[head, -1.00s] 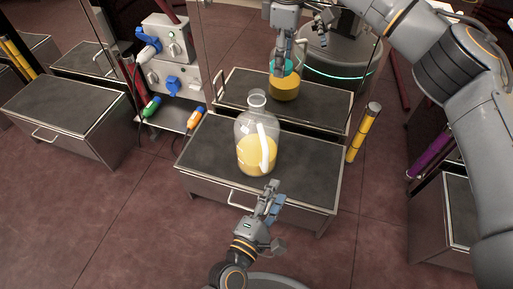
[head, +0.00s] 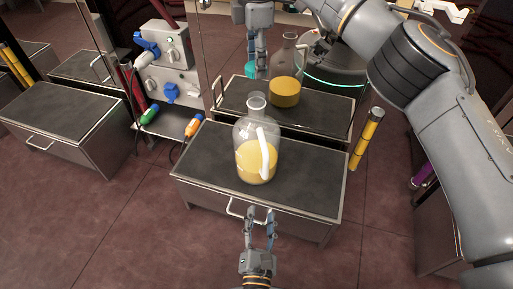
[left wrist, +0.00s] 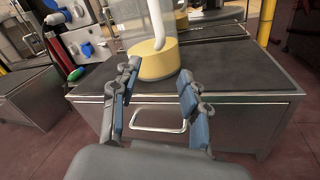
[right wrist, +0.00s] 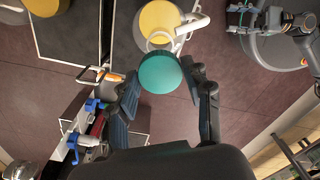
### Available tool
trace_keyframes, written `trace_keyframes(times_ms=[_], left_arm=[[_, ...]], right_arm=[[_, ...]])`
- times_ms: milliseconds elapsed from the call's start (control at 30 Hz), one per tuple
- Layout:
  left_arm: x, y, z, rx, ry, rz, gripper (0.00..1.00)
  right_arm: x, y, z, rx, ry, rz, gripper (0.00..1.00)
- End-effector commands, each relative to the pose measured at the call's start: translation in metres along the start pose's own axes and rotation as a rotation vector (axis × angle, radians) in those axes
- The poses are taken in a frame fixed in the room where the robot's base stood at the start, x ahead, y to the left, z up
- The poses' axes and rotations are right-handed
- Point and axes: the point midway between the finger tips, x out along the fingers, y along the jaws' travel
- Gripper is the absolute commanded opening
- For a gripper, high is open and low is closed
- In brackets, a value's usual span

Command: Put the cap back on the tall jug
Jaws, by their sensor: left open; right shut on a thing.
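The tall jug (head: 243,135) is clear with yellow liquid and a white handle. It stands upright on the dark-topped cabinet, its mouth uncovered. It also shows in the left wrist view (left wrist: 150,62) and the right wrist view (right wrist: 163,20). My right gripper (head: 260,72) is shut on the teal cap (head: 250,70), above and apart from the jug's mouth in the head view. In the right wrist view the cap (right wrist: 160,73) is between the fingers and overlaps the edge of the neck opening. My left gripper (head: 260,214) is open and empty in front of the cabinet.
The cabinet (head: 305,180) has a front handle (head: 240,213) near my left gripper. A second jug (head: 286,92) and cabinet behind look like a mirror reflection. A socket panel (head: 170,60) and a lower cabinet (head: 65,115) stand left. The cabinet top beside the jug is clear.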

Motion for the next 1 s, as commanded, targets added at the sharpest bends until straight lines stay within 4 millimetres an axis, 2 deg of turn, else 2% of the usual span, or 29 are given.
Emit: trace_keyframes(times_ms=[167,600,800,1000], left_arm=[[0.019,0.001,0.001,0.001,-0.002,0.003,0.45],[0.098,0.000,0.001,0.002,-0.002,0.001,0.45],[0.116,0.000,0.000,0.002,-0.001,0.000,0.45],[0.119,0.000,0.000,0.001,0.000,-0.001,0.45]], right_arm=[[0.000,0.000,0.000,0.001,0.000,0.000,0.36],[0.000,0.000,0.000,0.001,0.000,0.000,0.36],[0.000,0.000,0.000,0.001,0.000,0.000,0.36],[0.000,0.000,0.000,0.001,0.000,0.000,0.36]])
